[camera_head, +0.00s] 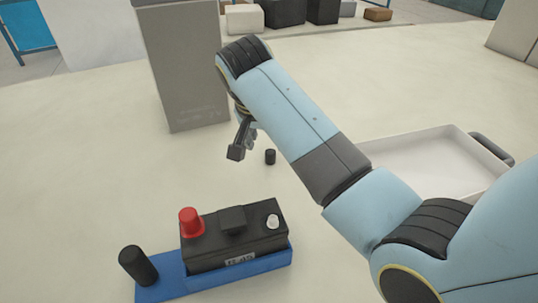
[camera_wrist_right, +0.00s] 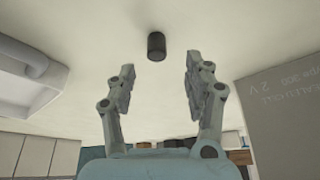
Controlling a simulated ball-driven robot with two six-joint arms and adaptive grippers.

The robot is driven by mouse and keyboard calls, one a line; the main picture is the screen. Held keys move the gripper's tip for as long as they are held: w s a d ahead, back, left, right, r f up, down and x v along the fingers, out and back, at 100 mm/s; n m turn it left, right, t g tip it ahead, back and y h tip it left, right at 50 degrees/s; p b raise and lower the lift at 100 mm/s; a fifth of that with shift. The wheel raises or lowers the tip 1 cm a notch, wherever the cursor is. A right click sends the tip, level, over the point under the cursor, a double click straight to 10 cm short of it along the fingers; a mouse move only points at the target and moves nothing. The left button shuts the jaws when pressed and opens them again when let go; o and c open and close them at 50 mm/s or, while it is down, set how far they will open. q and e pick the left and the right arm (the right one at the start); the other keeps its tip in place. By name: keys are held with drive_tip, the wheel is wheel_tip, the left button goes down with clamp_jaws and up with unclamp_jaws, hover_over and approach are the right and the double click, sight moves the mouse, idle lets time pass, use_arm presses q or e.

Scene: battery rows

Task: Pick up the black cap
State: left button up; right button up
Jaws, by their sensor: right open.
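The small black cap (camera_head: 270,157) stands upright on the pale table, behind the battery. It also shows in the right wrist view (camera_wrist_right: 156,46), beyond the fingertips and between their lines. My right gripper (camera_head: 243,147) is open and empty, just left of the cap in the head view and apart from it. Its two spread fingers show fully in the right wrist view (camera_wrist_right: 159,65). A black battery (camera_head: 220,250) sits in a blue tray (camera_head: 240,275) with a red cap (camera_head: 190,222) on its left terminal; the right terminal (camera_head: 273,222) is bare and light. My left gripper is out of view.
A larger black cylinder (camera_head: 139,265) stands on the blue tray's left end. A tall grey block (camera_head: 183,70) stands behind the gripper. A white bin (camera_head: 440,160) with a dark handle lies to the right, partly behind my arm. The table around the cap is clear.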

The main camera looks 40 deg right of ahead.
sight(270, 152)
drive_tip(key=x, duration=0.5)
drive_tip(key=shift+s+f, duration=0.1)
drive_tip(key=shift+s, duration=0.15)
drive_tip(key=c, duration=0.8)
